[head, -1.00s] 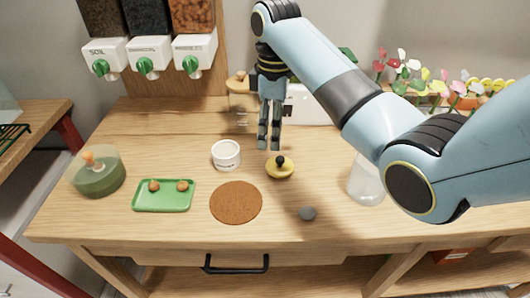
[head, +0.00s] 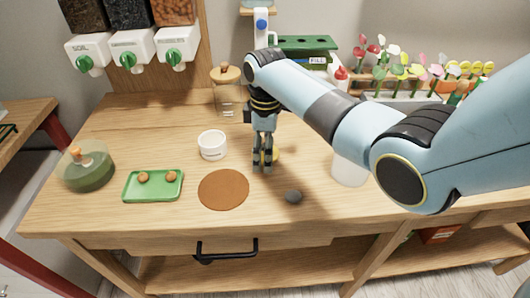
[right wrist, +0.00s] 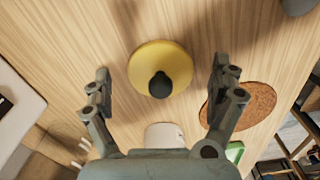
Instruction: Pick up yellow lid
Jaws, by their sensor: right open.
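The yellow lid (right wrist: 160,60) is a round disc with a dark knob (right wrist: 160,85). In the right wrist view it lies on the wooden table between my open fingers, a little ahead of them. In the head view the lid (head: 274,154) is mostly hidden behind my right gripper (head: 262,166). My right gripper points down over the lid, open and empty. It also shows in the right wrist view (right wrist: 160,92), with one finger on each side of the lid. I cannot tell how high the fingertips are above the table. My left gripper is not in view.
A white pot (head: 212,145) stands left of the gripper. A brown round mat (head: 223,190), a grey stone (head: 293,196) and a green tray (head: 135,187) with brown balls are nearer the front edge. A lidded green jar (head: 90,178) is far left.

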